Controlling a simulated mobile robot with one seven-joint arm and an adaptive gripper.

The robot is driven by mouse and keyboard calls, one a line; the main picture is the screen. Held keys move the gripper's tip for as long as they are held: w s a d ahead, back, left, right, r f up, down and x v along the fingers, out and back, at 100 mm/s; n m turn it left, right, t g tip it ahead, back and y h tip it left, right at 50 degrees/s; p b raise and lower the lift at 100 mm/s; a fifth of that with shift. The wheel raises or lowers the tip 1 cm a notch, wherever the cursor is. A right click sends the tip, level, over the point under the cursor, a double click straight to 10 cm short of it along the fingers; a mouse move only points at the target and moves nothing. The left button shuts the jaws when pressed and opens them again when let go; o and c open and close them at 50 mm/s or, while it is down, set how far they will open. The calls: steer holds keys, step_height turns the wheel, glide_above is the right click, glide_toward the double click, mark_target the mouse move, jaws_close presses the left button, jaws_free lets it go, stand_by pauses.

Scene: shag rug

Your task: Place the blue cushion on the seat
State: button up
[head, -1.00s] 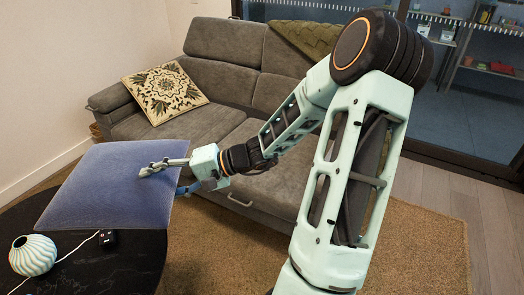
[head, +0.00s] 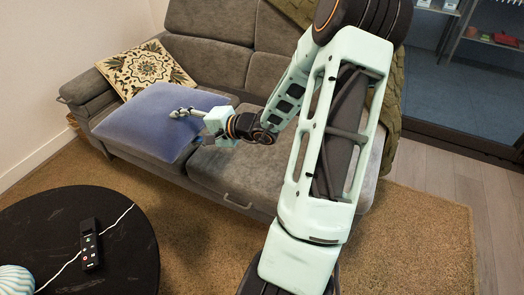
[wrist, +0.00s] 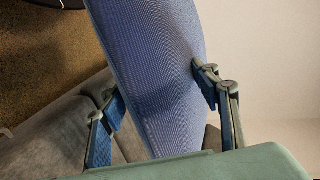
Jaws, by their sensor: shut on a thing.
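The blue cushion (head: 150,120) is over the left seat of the grey sofa in the head view. My gripper (head: 180,113) is shut on its right side. In the wrist view the blue cushion (wrist: 150,70) lies between the two fingers of my gripper (wrist: 160,100). The sofa seat (head: 225,165) shows to the right of the cushion and is bare there. I cannot tell whether the cushion touches the seat, because it hides the seat below it.
A patterned cushion (head: 147,68) leans at the sofa's left end, just behind the blue one. A round black table (head: 60,215) at the lower left holds a remote (head: 90,243) and a striped vase (head: 14,281). Brown rug (head: 195,235) lies between table and sofa.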

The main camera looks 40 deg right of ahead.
steer(key=d+f+m+t+h, duration=0.1)
steer(key=d+f+m+h, duration=0.3)
steer(key=d+f, duration=0.3)
steer(key=d+h, duration=0.1)
steer(key=d, duration=0.3)
steer(key=shift+s+d+m+h, duration=0.3)
steer(key=shift+d, duration=0.05)
steer(key=s+d+f+m+h, duration=0.1)
steer(key=s+d+f+h, duration=0.1)
steer(key=d+f, duration=0.1)
steer(key=s+d+f+m+h, duration=0.1)
steer(key=s+d+f+m, duration=0.1)
steer(key=d+f, duration=0.1)
steer(key=s+d+f+m+h, duration=0.1)
steer(key=s+d+f+h, duration=0.1)
steer(key=d, duration=0.3)
steer(key=shift+s+d+f+m+g+h, duration=0.2)
steer(key=shift+d+f+m+g+h, duration=0.15)
steer(key=shift+f, duration=0.3)
steer(key=shift+c, duration=0.2)
steer(key=shift+s+d+f+b, duration=0.15)
steer(key=shift+f+b, duration=0.75)
steer(key=shift+f, duration=1.75)
steer(key=shift+s+d+f+b, duration=0.1)
steer(key=shift+f+b, duration=0.75)
steer(key=shift+f, duration=1.75)
steer(key=o, duration=1.2)
steer(key=shift+s, duration=0.1)
steer(key=p+v, duration=0.3)
steer(key=v, duration=0.9)
